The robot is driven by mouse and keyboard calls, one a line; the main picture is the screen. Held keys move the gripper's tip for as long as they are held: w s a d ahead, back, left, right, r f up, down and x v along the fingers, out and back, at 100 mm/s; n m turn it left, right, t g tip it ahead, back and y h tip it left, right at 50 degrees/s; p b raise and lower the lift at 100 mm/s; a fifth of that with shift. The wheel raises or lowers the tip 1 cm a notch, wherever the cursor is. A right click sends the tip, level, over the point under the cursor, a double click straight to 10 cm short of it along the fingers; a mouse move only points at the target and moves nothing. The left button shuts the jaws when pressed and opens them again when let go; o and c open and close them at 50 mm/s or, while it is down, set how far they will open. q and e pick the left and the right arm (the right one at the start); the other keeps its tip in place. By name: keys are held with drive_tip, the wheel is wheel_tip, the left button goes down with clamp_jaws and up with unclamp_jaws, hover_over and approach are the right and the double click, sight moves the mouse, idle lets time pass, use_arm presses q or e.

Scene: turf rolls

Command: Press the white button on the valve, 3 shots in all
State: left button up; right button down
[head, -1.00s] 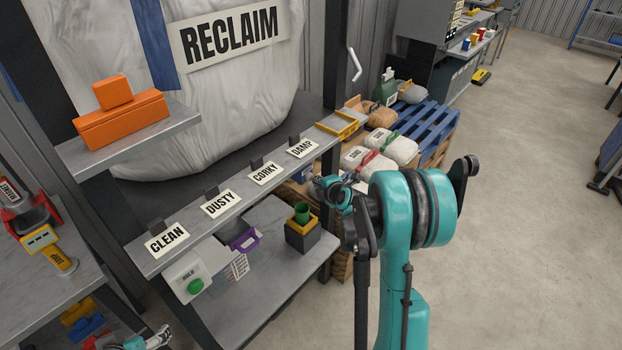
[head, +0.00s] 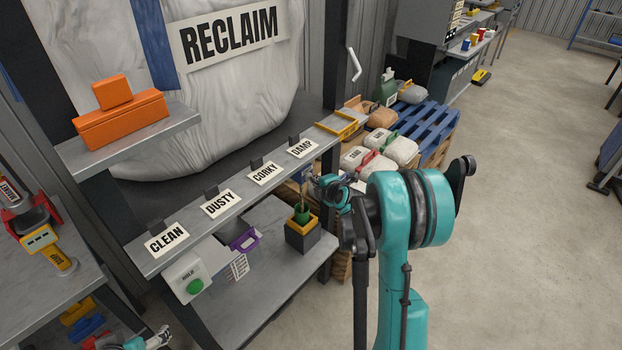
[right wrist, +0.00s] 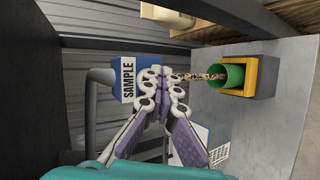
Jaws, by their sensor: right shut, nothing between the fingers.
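My right gripper (head: 328,190) is at the right end of the lower shelf unit, and its shut, empty fingertips show in the right wrist view (right wrist: 160,84). They overlap the edge of a blue and white box marked SAMPLE (right wrist: 128,80). A speckled stream of grains (right wrist: 195,76) runs from beside the fingertips into a green cup (right wrist: 234,76). The cup (head: 302,215) sits in a yellow-topped dark block (head: 302,234). I cannot make out the white button; the fingers cover that spot. My left gripper (head: 158,338) is partly in view at the bottom left, its jaws unclear.
The shelf (head: 148,262) carries CLEAN, DUSTY, CORKY and DAMP labels. Below it are a white box with a green button (head: 195,287) and a purple holder (head: 243,240). Sacks (head: 400,150) lie by a blue pallet (head: 437,122).

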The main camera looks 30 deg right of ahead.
drive_tip(key=shift+s+d, duration=0.35)
drive_tip(key=shift+s, duration=0.5)
drive_tip(key=s, duration=0.1)
drive_tip(key=s+d, duration=0.1)
drive_tip(key=s, duration=0.1)
drive_tip(key=s+d+b, duration=0.1)
drive_tip(key=shift+s, duration=0.35)
idle(0.4)
